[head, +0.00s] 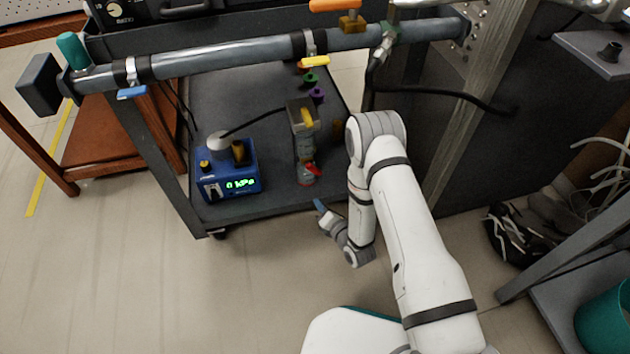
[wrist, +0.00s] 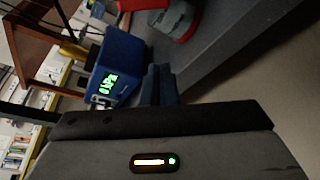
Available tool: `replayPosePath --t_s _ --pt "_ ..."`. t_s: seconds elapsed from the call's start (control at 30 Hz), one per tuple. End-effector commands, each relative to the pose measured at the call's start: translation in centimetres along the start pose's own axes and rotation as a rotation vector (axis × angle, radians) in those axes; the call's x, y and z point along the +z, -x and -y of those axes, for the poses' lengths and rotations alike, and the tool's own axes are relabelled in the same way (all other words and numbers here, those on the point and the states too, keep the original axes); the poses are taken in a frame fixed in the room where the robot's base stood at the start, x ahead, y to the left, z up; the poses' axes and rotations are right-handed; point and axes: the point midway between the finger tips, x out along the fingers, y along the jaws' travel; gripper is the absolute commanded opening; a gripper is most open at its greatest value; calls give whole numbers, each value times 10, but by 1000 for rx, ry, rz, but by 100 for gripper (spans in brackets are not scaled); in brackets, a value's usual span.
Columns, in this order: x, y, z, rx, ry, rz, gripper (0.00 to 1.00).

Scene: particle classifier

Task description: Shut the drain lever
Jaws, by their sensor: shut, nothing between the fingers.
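A red lever (head: 313,168) sticks out low on the upright grey unit (head: 302,130) on the cart shelf; it looks like the drain lever, though no label can be read. In the wrist view a large red part (wrist: 179,18) of that unit is at the top, cut off by the frame edge. My gripper (head: 319,205) is just in front of the shelf's front edge, below and apart from the red lever. Its blue fingers (wrist: 160,85) are together with nothing between them.
A blue box (head: 232,170) reading 0 kPa stands left of the unit on the dark shelf (head: 275,198). A thick grey pipe (head: 220,62) crosses above, with a blue handle (head: 132,93) and an orange handle (head: 335,5). The floor in front is clear.

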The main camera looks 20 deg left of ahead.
Motion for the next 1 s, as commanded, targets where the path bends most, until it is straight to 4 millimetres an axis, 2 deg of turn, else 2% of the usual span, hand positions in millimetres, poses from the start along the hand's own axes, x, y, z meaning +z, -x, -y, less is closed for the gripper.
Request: replayPosePath --t_s 0.13,0.27,0.67,0.8,1.0 --pt "0 -4 1 0 0 1 0" --pt "0 -18 2 2 0 2 0" --pt "-2 -102 4 1 -1 2 0" --pt "22 -94 3 -4 -2 5 0" --pt "37 -88 2 -3 -2 2 0"
